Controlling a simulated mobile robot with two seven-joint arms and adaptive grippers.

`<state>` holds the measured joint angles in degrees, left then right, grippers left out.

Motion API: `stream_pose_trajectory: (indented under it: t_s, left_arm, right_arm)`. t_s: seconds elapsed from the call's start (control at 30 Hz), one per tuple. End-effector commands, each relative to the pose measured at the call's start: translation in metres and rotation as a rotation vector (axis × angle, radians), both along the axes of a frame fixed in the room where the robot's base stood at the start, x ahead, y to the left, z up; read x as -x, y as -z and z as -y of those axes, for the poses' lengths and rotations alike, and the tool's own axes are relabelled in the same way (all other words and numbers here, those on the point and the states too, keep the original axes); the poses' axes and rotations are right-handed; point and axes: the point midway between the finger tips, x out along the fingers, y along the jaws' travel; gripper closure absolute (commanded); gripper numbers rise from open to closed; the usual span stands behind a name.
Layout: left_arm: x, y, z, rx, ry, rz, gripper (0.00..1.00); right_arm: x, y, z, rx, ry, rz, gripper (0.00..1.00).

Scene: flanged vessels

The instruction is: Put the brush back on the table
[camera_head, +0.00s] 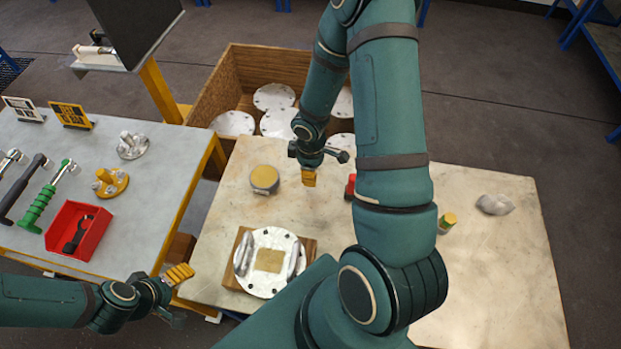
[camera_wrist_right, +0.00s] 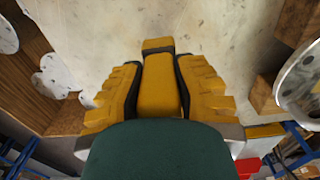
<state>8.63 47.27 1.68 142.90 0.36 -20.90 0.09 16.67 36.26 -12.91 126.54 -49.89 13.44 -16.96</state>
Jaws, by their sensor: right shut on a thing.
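My right gripper (camera_head: 308,179) hangs over the pale table (camera_head: 490,285), beside a round tin with a yellow lid (camera_head: 264,178). In the right wrist view its ridged yellow fingers (camera_wrist_right: 157,95) are shut on a yellow piece (camera_wrist_right: 157,82), which looks like the brush. Its lower part is hidden behind the green gripper body, and I cannot tell whether its far end touches the table. My left gripper (camera_head: 180,274) is at the table's left edge, seen from the side. I cannot tell whether its fingers are open, and nothing shows in them.
A flanged cover (camera_head: 270,285) with two handles sits on a wooden block. A red object (camera_head: 351,180) is partly behind my right arm. A green-yellow jar (camera_head: 446,222) and grey rag (camera_head: 494,204) lie right. A wooden crate (camera_head: 222,83) holds several discs. The table's right front is clear.

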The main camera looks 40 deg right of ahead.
Motion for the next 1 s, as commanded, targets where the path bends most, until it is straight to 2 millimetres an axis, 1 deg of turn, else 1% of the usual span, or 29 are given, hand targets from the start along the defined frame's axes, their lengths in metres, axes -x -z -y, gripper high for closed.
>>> stream_pose_trajectory:
  t_s: [0.13, 0.33, 0.6, 0.77, 0.8, 0.83, 1.0]
  left_arm:
    - [0.0, 0.002, 0.0, 0.0, 0.0, 0.0, 0.22]
    - [0.0, 0.008, 0.0, -0.002, 0.0, 0.0, 0.22]
    - [0.0, 0.008, 0.0, -0.002, 0.0, 0.0, 0.22]
    - [0.0, 0.013, 0.001, -0.002, 0.0, 0.0, 0.22]
    - [0.0, 0.012, 0.001, -0.002, 0.0, 0.0, 0.22]
    - [0.0, 0.012, 0.001, -0.002, 0.0, 0.0, 0.22]
    - [0.0, 0.011, 0.001, -0.002, 0.0, 0.0, 0.22]
  right_arm:
    - [0.0, 0.011, 0.0, 0.001, 0.0, -0.001, 1.0]
    - [0.0, 0.038, 0.0, 0.0, -0.001, -0.002, 1.0]
    - [0.0, 0.038, 0.0, 0.0, 0.001, 0.001, 1.0]
    - [0.0, 0.043, 0.0, 0.0, 0.001, 0.001, 1.0]
    - [0.0, 0.042, 0.0, 0.001, 0.001, 0.001, 0.59]
    - [0.0, 0.042, 0.0, 0.001, 0.001, 0.001, 0.48]
    - [0.0, 0.041, 0.0, 0.001, 0.001, 0.001, 0.48]
